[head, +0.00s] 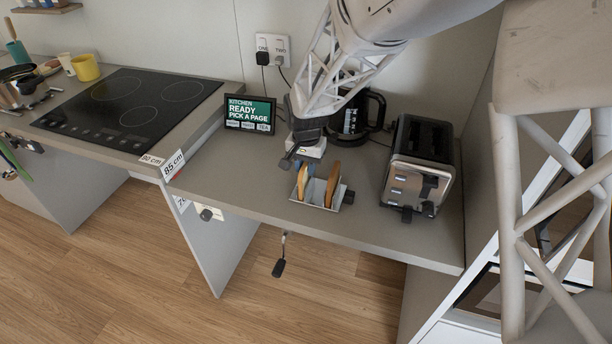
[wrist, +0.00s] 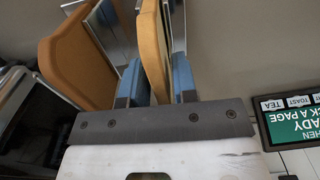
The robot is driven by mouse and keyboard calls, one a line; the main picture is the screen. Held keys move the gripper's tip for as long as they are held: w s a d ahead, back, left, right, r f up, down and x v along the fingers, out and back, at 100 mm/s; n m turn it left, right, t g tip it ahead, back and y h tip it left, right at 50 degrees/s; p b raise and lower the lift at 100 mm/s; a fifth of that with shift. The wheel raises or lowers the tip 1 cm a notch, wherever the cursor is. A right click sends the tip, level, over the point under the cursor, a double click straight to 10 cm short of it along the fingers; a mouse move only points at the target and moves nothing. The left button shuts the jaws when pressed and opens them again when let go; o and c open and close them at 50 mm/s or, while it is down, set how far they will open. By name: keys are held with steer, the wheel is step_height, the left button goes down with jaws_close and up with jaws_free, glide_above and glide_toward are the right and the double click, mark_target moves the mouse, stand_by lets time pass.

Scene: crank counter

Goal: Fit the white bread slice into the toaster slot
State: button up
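My gripper (wrist: 157,85) points down at a small metal rack (head: 325,205) on the counter. In the wrist view its two blue fingers stand on either side of a tan-crusted bread slice (wrist: 152,45), very close to its faces; whether they press on it cannot be told. That slice stands upright in the rack and appears at the rack's left in the head view (head: 301,182). A second, browner slice (wrist: 78,60) stands beside it, also in the head view (head: 333,184). The toaster (head: 420,165) stands to the right of the rack; I cannot see into its slots.
A black kettle (head: 355,115) stands behind the rack. A lit screen (head: 249,113) stands to the left, with a cooktop (head: 130,100) farther left. Bare counter (head: 240,170) lies left of the rack, and a narrow gap separates rack and toaster.

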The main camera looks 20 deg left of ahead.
steer(key=shift+c, duration=0.4)
jaws_close()
steer(key=shift+r, duration=0.1)
steer(key=shift+r, duration=4.2)
